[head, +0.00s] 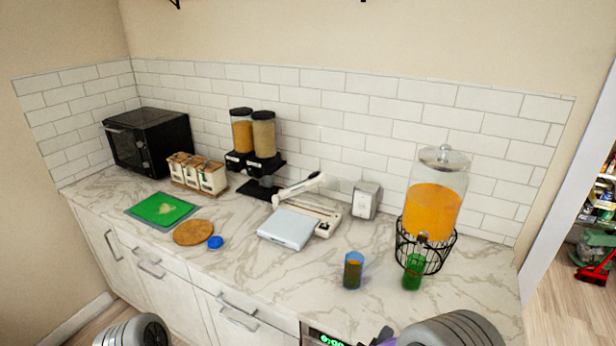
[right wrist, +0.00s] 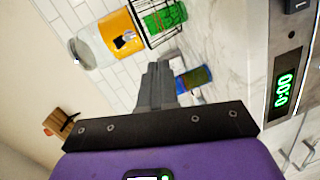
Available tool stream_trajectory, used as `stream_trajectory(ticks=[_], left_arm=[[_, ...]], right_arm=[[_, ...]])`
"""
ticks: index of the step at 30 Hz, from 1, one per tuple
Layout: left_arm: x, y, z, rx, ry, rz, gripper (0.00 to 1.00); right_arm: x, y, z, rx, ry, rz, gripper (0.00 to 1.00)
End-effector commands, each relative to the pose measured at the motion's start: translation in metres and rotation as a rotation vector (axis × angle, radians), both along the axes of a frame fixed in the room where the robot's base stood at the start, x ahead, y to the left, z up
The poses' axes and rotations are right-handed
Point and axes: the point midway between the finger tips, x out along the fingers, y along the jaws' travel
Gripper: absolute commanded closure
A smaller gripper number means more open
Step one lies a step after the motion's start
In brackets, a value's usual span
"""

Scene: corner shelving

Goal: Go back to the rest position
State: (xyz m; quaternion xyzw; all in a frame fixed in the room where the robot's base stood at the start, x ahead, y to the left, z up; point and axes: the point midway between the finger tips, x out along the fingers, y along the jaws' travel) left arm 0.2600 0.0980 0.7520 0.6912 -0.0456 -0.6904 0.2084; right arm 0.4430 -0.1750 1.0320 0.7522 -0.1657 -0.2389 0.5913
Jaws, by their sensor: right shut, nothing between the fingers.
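My right gripper (right wrist: 157,72) shows in the right wrist view with its grey fingers together and nothing between them. It is over the front part of the counter, apart from the glasses. In the head view only part of my right arm and a bit of purple show at the bottom edge; its fingertips cannot be made out there. A part of my left arm shows at the bottom left, and the left gripper is out of view. The marble counter (head: 300,275) carries a drink dispenser (head: 433,205) with orange liquid, a blue glass (head: 352,270) and a green glass (head: 413,272).
A black microwave (head: 150,142), jar rack (head: 197,173), cereal dispensers (head: 253,135), white scale (head: 288,229), toaster (head: 365,200), green cutting board (head: 162,208), round wooden board (head: 194,232) and blue lid (head: 215,242) stand on the counter. An appliance display (right wrist: 284,90) is at its front.

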Motion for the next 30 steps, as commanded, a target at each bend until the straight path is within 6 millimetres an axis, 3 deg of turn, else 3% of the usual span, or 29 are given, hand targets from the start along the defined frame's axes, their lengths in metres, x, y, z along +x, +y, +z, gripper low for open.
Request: stream_trajectory(ticks=[1,8,11,14,15,19,21,24,30], left_arm=[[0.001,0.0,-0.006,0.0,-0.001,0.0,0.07],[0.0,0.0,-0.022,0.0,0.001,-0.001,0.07],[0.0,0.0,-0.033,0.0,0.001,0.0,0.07],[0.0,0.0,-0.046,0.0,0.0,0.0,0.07],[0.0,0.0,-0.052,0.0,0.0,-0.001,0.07],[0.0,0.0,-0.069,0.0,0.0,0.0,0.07],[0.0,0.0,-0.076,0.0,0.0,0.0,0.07],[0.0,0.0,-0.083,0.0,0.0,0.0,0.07],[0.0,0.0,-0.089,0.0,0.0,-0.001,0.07]], right_arm=[[0.002,0.0,-0.02,0.059,0.015,0.011,1.0],[0.003,0.01,-0.104,0.397,0.1,0.051,1.0],[-0.005,0.017,-0.156,0.606,0.173,0.034,1.0],[-0.026,0.028,-0.218,0.866,0.282,-0.029,1.0],[-0.038,0.033,-0.243,0.974,0.333,-0.072,1.0],[-0.087,0.051,-0.31,1.292,0.515,-0.268,1.0],[-0.114,0.06,-0.334,1.419,0.606,-0.391,1.0],[-0.148,0.07,-0.356,1.539,0.712,-0.548,1.0],[-0.181,0.079,-0.369,1.627,0.815,-0.72,1.0]])
